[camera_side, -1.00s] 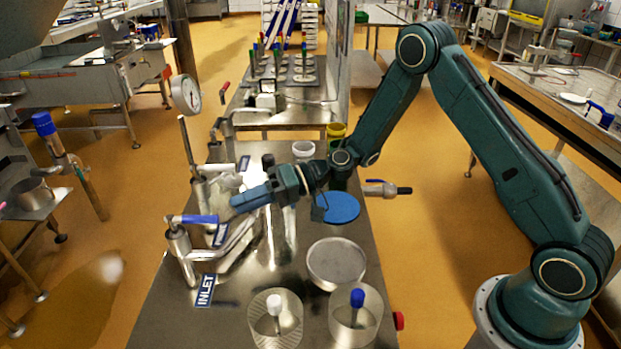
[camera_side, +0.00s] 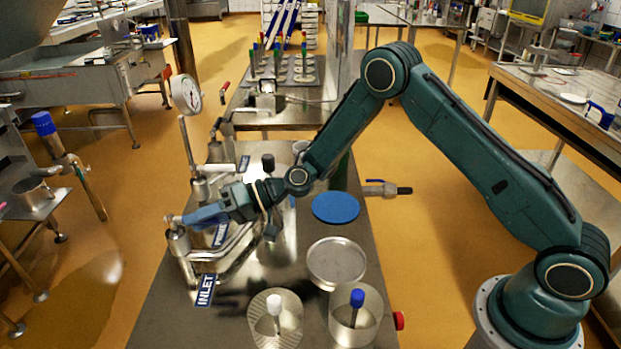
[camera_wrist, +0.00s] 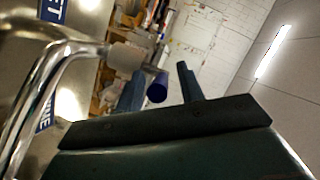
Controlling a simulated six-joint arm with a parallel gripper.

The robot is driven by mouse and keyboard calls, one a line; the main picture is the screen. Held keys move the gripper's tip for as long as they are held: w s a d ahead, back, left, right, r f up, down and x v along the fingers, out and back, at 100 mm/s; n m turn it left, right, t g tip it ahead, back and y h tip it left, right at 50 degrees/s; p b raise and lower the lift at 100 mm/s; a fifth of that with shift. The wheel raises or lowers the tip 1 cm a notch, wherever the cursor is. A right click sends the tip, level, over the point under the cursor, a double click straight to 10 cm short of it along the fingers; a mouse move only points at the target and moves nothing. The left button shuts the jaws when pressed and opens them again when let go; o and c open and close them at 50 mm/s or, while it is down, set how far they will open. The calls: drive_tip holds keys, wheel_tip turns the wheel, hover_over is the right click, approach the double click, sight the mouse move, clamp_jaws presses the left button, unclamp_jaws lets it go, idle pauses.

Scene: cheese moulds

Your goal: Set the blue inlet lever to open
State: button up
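The blue inlet lever sits on a steel valve post (camera_side: 181,250) at the left edge of the steel bench, behind the INLET label (camera_side: 205,291). In the side view my gripper (camera_side: 196,216) is at the lever and covers most of it. In the wrist view the blue lever end (camera_wrist: 157,88) shows between the two fingers of my gripper (camera_wrist: 158,76), with a visible gap to the right finger. The fingers are apart. Whether the left finger touches the lever is unclear.
A pressure gauge (camera_side: 186,93) stands behind. A blue disc (camera_side: 336,207), a round steel dish (camera_side: 337,263) and two clear containers occupy the bench's right and front.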

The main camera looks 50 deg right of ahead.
drive_tip(key=shift+c, duration=0.2)
clamp_jaws()
drive_tip(key=shift+w+d, duration=0.1)
drive_tip(key=shift+w+d+n+g+y, duration=0.2)
drive_tip(key=shift+w+n+g+y, duration=0.15)
drive_tip(key=shift+n+g, duration=0.5)
drive_tip(key=shift+w+d+n+g+y, duration=0.3)
drive_tip(key=shift+n+g, duration=0.35)
drive_tip(key=shift+g, duration=0.4)
drive_tip(key=shift+a, duration=0.1)
drive_tip(key=shift+s, duration=0.1)
drive_tip(key=shift+o, duration=0.2)
unclamp_jaws()
drive_tip(key=shift+r, duration=0.1)
